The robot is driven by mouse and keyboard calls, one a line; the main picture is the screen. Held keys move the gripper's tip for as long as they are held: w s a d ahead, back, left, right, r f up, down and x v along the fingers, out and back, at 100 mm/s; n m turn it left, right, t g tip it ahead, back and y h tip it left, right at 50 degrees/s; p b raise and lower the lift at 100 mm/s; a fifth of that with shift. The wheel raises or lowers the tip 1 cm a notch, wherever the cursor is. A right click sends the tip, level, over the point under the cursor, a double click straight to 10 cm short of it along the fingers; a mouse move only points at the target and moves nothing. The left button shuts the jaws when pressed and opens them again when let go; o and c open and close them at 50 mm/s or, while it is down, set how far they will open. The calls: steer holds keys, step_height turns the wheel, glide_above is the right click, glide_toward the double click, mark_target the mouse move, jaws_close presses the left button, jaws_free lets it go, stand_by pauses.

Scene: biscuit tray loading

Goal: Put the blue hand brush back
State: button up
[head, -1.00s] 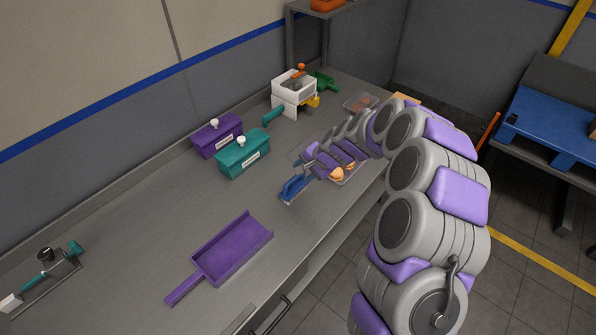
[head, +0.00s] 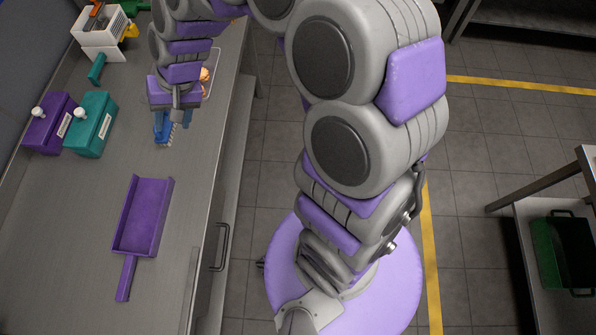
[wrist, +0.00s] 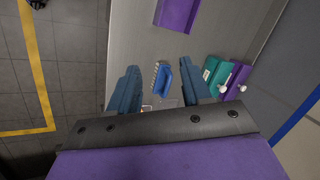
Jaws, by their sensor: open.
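The blue hand brush (head: 160,130) lies on the grey steel worktop. In the wrist view, the blue brush (wrist: 164,76) with pale bristles along its left side shows between my gripper's two spread blue fingers (wrist: 156,68). The fingers look to be above it, apart from it. In the head view my gripper (head: 174,116) hangs pointing down over the brush and hides part of it. It is open and holds nothing.
A purple dustpan (head: 142,215) lies on the worktop nearer. A white holder (head: 100,32) with coloured tools stands at the back. A tray of biscuits (head: 217,58) is partly hidden behind my arm.

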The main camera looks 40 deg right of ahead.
steer(key=s+d+r+g+h, duration=0.1)
steer(key=s+d, duration=0.3)
steer(key=s, duration=0.5)
steer(key=s+d+r+n+g+h, duration=0.1)
steer(key=s+d, duration=0.4)
steer(key=s, duration=0.5)
steer(key=s+d+r+n+g+h, duration=0.1)
steer(key=s+d, duration=0.3)
steer(key=s, duration=0.5)
steer(key=shift+s+d+r+h, duration=0.15)
steer(key=shift+d+r+h, duration=0.25)
steer(key=shift+h, duration=0.5)
steer(key=shift+a, duration=0.2)
